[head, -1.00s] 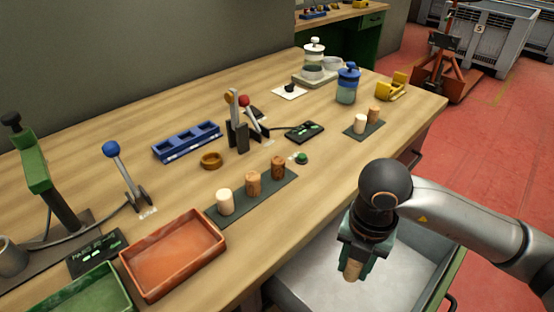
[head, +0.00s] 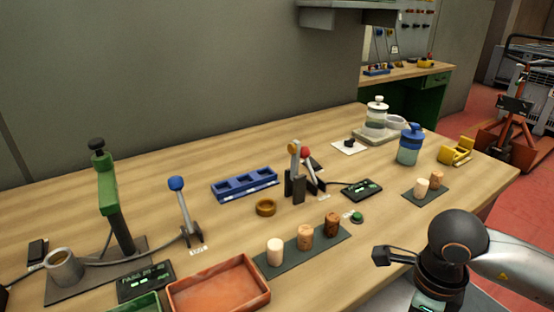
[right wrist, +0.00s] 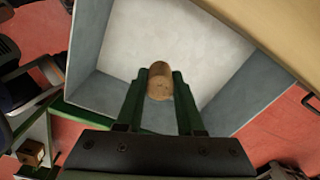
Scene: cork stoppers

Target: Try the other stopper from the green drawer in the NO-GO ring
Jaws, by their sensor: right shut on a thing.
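A light brown cork stopper (right wrist: 160,80) is between the fingers of my right gripper (right wrist: 158,84) in the right wrist view. The gripper is shut on it, above the open drawer (right wrist: 205,55) with a pale floor and green edges. In the head view my right wrist is at the bottom right, and its fingers and the stopper are out of frame. A small brass-coloured ring (head: 265,207) lies on the bench, empty as far as I can tell. I cannot read a NO-GO mark on it. My left gripper is not in view.
Three stoppers stand on a dark mat (head: 288,262), two on another mat (head: 426,196). A blue compartment tray (head: 245,184), lever stands (head: 297,185), a blue-knobbed lever (head: 181,200), a green press (head: 107,190) and a red tray (head: 218,288) stand around.

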